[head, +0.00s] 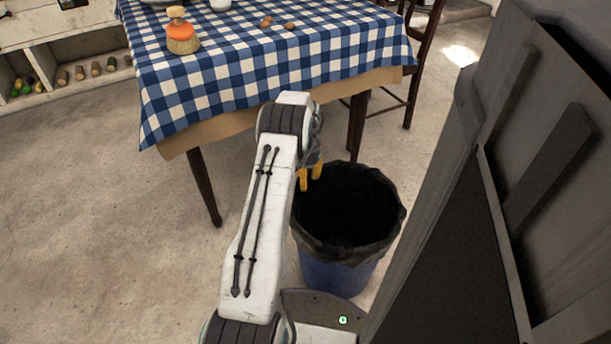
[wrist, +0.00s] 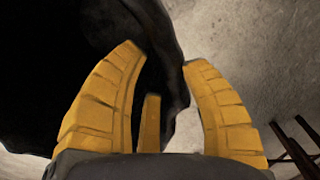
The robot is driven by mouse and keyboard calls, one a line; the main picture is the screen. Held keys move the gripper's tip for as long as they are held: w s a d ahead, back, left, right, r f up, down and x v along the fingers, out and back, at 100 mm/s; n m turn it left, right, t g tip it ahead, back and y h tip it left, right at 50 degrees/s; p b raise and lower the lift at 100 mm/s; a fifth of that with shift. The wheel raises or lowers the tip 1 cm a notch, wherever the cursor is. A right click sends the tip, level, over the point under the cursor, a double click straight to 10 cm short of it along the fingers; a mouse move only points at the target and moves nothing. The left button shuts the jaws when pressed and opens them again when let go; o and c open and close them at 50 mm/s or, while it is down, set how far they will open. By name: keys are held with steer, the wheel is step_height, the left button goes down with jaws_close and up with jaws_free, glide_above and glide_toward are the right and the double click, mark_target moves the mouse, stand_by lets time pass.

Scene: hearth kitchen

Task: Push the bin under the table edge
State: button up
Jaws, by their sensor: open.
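The bin (head: 335,276) is blue with a black liner folded over its rim, and it stands upright on the floor in front of the table. The table (head: 180,139) wears a blue and white checked cloth, and its near edge lies just beyond the bin. My gripper (head: 311,176) is at the bin's far left rim, its yellow fingers partly hidden by my arm. In the wrist view my gripper (wrist: 165,62) is open, with the black liner (wrist: 70,50) beside and behind the fingers. I cannot tell whether they touch the liner.
A chair (head: 420,60) stands behind the table's right side. A grey wooden cabinet (head: 480,200) stands close on the right of the bin. Table legs (head: 205,188) flank the space under the table. The floor (head: 100,240) at left is clear.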

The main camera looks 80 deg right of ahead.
mark_target(305, 195)
steer(key=shift+f+b, duration=1.2)
steer(key=shift+f, duration=1.7)
steer(key=shift+c, duration=0.3)
jaws_close()
